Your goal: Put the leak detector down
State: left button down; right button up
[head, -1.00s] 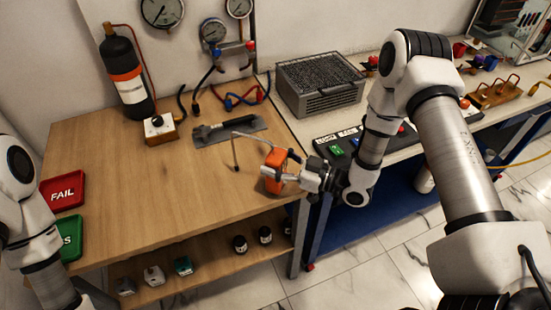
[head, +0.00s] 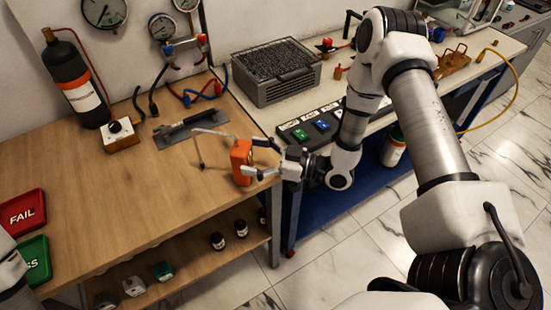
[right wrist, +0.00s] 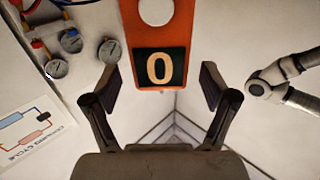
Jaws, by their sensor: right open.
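The leak detector (head: 242,162) is an orange box with a thin bent probe, standing upright on the wooden bench near its right front corner. My right gripper (head: 258,159) is open beside it, on its right, with the fingertips pointing at it. In the right wrist view the leak detector (right wrist: 160,25) shows its orange face and a display reading 0. It lies ahead of the spread fingers of the right gripper (right wrist: 159,83), with a gap on each side. My left gripper is out of view; only part of that arm shows at the lower left.
A grey tool (head: 190,127) lies behind the detector. Red FAIL (head: 24,211) and green (head: 36,258) trays sit at the left. A gas cylinder (head: 77,88) and a mesh-topped box (head: 277,72) stand at the back.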

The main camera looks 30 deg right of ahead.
jog(key=v, duration=0.8)
jog(key=shift+s+d, duration=0.2)
jog(key=shift+d, duration=0.1)
dwell(2.1)
